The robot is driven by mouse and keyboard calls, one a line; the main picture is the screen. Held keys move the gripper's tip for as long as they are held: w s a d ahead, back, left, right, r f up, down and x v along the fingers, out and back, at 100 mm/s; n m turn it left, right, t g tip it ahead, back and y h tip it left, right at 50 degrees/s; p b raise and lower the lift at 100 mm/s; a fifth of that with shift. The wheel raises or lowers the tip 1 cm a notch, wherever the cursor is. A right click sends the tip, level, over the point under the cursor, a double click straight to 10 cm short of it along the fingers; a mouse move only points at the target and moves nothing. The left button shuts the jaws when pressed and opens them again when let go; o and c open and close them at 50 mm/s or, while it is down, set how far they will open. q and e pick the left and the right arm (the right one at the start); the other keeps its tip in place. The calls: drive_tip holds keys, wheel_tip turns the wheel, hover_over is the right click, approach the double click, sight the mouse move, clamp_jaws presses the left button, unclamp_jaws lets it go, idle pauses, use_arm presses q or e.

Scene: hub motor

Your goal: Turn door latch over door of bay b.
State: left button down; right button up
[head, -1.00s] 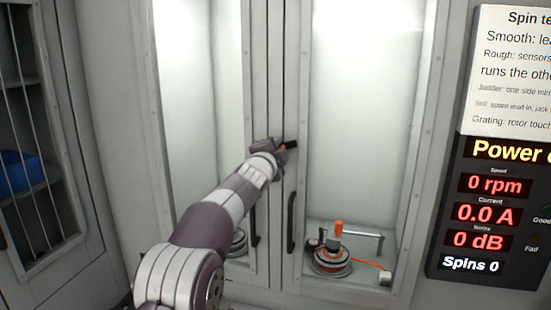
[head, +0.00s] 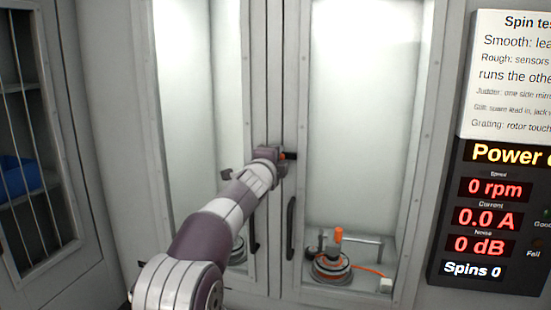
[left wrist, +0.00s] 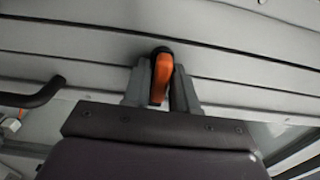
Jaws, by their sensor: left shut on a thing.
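The door latch is a small orange lever with a black end (head: 291,155), at the seam between two tall glazed doors. It lies about level, its black end reaching over the right door's frame (head: 303,120). My left gripper (head: 280,155) is shut on the latch. In the left wrist view the orange lever (left wrist: 162,80) sits between the two grey fingers of my left gripper (left wrist: 160,92). The gripper partly hides the latch's pivot in the head view. No bay letters are readable. My right gripper is not in view.
Black handles hang on the left door (head: 255,225) and right door (head: 291,228). Behind the right door's glass stands a motor with an orange part (head: 331,265). A display panel (head: 490,215) is at right, a barred cabinet (head: 35,150) at left.

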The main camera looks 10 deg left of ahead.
use_arm(q)
drive_tip(key=shift+d+f, duration=0.1)
drive_tip(key=shift+f, duration=0.25)
drive_tip(key=c, duration=1.1)
unclamp_jaws()
drive_tip(key=shift+d+r, duration=0.1)
drive_tip(key=shift+r, duration=0.1)
drive_tip(key=shift+s, duration=0.25)
drive_tip(key=s+b, duration=0.5)
drive_tip(key=s, duration=0.7)
drive_tip(key=shift+s+a+b, duration=0.15)
drive_tip(key=shift+a+b, duration=0.05)
drive_tip(key=shift+b, duration=0.2)
